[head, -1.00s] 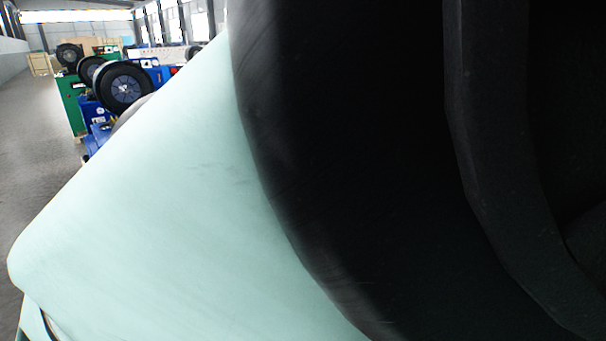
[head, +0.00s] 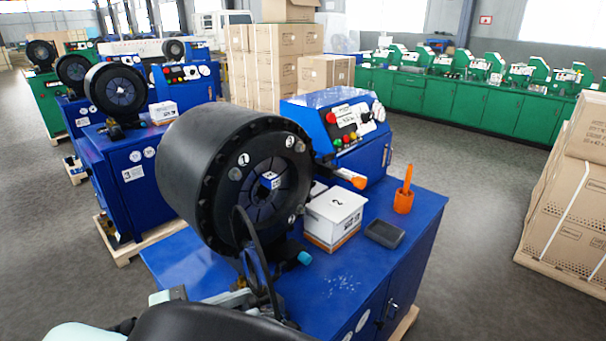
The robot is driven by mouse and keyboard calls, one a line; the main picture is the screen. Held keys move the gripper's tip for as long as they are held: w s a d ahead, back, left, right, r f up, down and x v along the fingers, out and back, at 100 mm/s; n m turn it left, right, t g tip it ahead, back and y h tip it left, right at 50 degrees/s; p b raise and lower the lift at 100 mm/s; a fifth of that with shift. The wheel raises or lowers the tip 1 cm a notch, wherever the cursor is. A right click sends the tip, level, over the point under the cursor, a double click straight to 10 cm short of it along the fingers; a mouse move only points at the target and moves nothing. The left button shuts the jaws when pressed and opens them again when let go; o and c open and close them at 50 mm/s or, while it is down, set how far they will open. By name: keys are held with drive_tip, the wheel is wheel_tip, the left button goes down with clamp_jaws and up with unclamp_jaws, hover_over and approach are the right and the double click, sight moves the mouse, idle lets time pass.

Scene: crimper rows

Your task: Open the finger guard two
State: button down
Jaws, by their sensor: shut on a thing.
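The nearest crimper's round black head (head: 210,165) stands on a blue cabinet, its die opening facing right and marked with small numbers, 1 and 3 being readable. A white box marked 2 (head: 335,215) sits beside it on the cabinet top. I cannot make out which part is finger guard two. My gripper (head: 290,262) is at the lower front of the head, partly hidden by my arm and a looping black cable. It is shut on a small teal-ended part (head: 305,258); what that part belongs to is unclear.
A blue control box (head: 340,125) with an orange-ended lever (head: 351,178) stands behind. An orange cup (head: 403,201) and dark tray (head: 384,233) lie on the cabinet top. More crimpers stand left, cartons (head: 270,65) behind and right.

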drive_tip(key=shift+s+a+r+g, duration=0.1)
drive_tip(key=shift+a+g, duration=0.15)
drive_tip(key=shift+g, duration=0.05)
drive_tip(key=c, duration=1.2)
unclamp_jaws()
drive_tip(key=shift+c, duration=0.2)
